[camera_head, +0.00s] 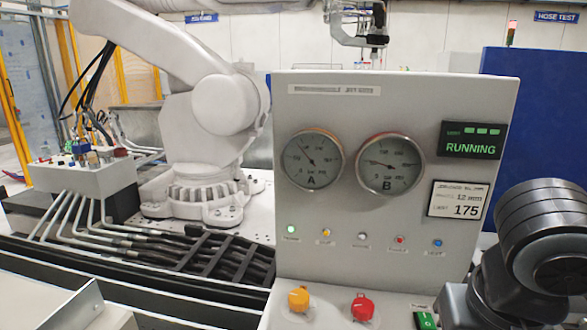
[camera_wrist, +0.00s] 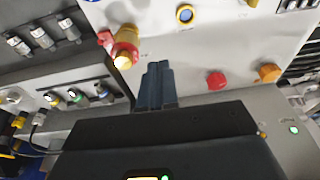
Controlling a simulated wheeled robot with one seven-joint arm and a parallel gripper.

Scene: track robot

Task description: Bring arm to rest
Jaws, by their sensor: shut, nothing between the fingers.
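My gripper (camera_wrist: 157,70) shows in the wrist view as dark fingers pressed together, with nothing between them. It points toward a pale panel (camera_wrist: 240,40); whether it touches the panel cannot be told. In the head view my dark arm is folded at the lower right, beside the grey control panel (camera_head: 400,250), and the gripper itself is out of sight.
In the wrist view, a red and yellow knob (camera_wrist: 124,48) is left of the fingers, and a red knob (camera_wrist: 216,80) and an orange knob (camera_wrist: 268,73) are to the right. In the head view, a large white robot arm (camera_head: 215,105) stands behind hoses (camera_head: 170,245) at left.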

